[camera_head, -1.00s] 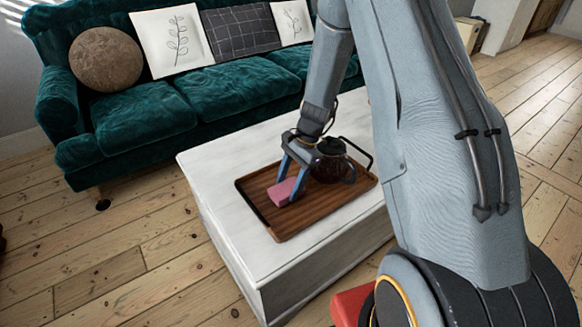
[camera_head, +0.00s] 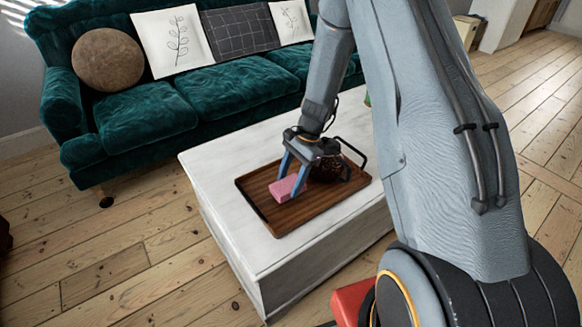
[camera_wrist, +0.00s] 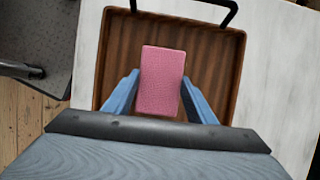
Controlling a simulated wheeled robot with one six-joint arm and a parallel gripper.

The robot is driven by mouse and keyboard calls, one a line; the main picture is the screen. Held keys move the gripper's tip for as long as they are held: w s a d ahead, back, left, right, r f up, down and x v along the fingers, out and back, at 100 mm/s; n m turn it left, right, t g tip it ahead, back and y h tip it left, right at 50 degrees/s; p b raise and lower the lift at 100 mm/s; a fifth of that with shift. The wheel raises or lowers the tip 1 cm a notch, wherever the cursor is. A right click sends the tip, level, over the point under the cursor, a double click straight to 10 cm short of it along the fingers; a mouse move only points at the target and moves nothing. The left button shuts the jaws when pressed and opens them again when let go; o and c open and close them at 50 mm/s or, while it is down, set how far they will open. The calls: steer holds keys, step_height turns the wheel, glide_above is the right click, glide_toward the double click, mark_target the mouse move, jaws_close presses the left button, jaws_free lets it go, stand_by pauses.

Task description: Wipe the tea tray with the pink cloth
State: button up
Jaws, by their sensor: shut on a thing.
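The pink cloth (camera_head: 286,189) is a small folded block held between the blue fingers of my gripper (camera_head: 292,177). In the wrist view the cloth (camera_wrist: 161,80) sits between the two fingertips (camera_wrist: 160,88). My gripper is shut on it. The tea tray (camera_head: 296,228) is brown wood with dark handles and lies on the white table. The tray (camera_wrist: 112,62) fills the middle of the wrist view, under the cloth. The cloth is at or just above the tray's surface; I cannot tell whether it touches.
A dark round teapot (camera_head: 330,170) stands on the tray just right of my gripper, partly hidden by it. The white table (camera_head: 235,240) has bare top around the tray. A green sofa (camera_head: 205,95) with cushions stands behind.

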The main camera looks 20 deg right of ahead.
steer(key=shift+r+p, duration=1.85)
steer(key=shift+r, duration=0.8)
